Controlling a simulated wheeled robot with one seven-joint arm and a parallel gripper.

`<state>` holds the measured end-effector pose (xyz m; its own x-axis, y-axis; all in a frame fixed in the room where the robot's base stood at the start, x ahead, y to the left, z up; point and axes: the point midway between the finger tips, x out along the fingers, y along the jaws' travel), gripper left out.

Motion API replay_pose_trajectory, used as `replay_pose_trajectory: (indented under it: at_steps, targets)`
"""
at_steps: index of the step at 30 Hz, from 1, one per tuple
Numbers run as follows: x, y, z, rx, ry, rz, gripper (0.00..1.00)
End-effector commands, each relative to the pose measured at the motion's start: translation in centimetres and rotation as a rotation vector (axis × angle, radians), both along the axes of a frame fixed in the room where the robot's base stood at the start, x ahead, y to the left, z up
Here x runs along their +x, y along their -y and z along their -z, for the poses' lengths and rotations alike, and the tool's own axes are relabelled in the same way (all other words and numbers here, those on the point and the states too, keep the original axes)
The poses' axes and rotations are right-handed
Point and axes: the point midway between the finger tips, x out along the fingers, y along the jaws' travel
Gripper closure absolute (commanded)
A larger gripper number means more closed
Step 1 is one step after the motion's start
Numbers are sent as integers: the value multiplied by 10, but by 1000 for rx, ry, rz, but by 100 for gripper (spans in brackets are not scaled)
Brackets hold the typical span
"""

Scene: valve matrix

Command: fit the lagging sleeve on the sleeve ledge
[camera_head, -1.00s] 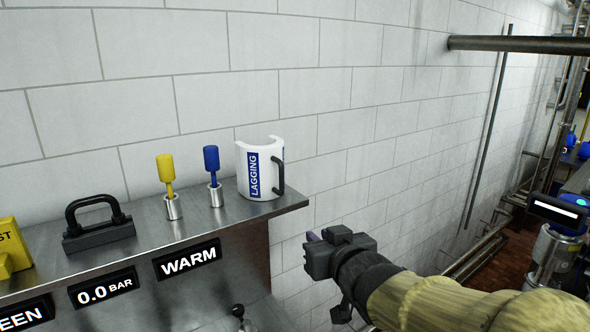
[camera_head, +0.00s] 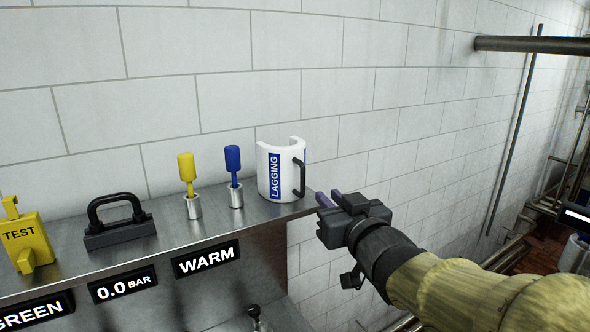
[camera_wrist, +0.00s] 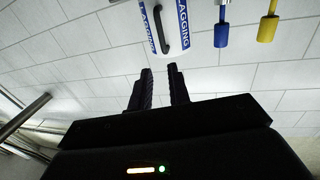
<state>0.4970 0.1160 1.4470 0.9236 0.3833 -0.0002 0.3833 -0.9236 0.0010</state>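The lagging sleeve (camera_head: 266,172) is a white, open-sided shell with a blue LAGGING label and a black handle (camera_head: 299,178) on its right side. It stands upright at the right end of the steel ledge (camera_head: 165,247). My gripper (camera_head: 328,200) is just right of the ledge's end, a short way from the handle and apart from it. In the wrist view the two dark fingers (camera_wrist: 160,72) are parted with nothing between them, and the sleeve's handle (camera_wrist: 158,30) shows ahead of them. The sleeve's far side is hidden.
A blue peg (camera_head: 233,160) and a yellow peg (camera_head: 187,170) stand in metal sockets left of the sleeve. Further left are a black handled block (camera_head: 120,235) and a yellow TEST piece (camera_head: 25,240). The tiled wall is close behind. A pipe (camera_head: 530,45) sticks out at upper right.

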Motion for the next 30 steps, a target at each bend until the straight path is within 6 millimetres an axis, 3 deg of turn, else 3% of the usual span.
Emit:
replay_pose_trajectory:
  at_steps: [16,30]
  targets:
    - [69,-34,-2,2,-3,-8,82]
    - [77,-35,-1,1,-1,-4,82]
